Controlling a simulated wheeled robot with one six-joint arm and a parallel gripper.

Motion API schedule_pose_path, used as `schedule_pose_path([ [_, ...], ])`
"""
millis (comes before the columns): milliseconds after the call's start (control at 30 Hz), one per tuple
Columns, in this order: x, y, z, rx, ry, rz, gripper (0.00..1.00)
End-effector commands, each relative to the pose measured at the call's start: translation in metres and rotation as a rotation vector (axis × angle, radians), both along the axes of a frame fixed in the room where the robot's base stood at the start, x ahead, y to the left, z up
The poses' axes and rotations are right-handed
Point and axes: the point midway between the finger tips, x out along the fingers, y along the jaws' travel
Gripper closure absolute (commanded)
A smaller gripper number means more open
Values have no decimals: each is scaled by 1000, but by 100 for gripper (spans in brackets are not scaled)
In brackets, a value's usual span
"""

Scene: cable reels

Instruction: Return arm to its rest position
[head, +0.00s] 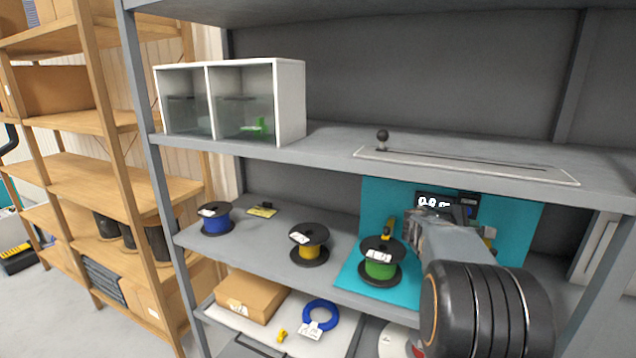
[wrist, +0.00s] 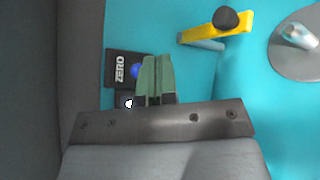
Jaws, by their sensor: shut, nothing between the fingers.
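My gripper (wrist: 157,62) shows in the wrist view with its two green fingers shut together and nothing between them. Its tips are beside a black block marked ZERO (wrist: 120,68) with a blue button (wrist: 137,71), partly covered by the fingers. I cannot tell whether they touch. In the head view my arm (head: 455,245) reaches from the lower right over the teal panel and mat on the middle shelf.
A green reel (head: 380,262) stands just left of my arm, with a yellow reel (head: 309,246) and a blue reel (head: 216,219) farther left. The upper shelf (head: 330,140) is above my arm. A yellow bar with a black knob (wrist: 225,19) is near the fingers.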

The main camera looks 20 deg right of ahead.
Motion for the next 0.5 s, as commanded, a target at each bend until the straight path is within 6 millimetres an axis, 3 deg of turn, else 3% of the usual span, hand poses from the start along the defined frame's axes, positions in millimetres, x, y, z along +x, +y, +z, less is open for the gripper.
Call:
schedule_pose_path([
  [133,-3,2,-11,52,-47,-27,100],
  [267,-25,21,-61,253,-126,-128,100],
  [367,-47,65,-94,464,-238,-227,100],
  [500,-76,158,-126,778,-397,-351,100],
])
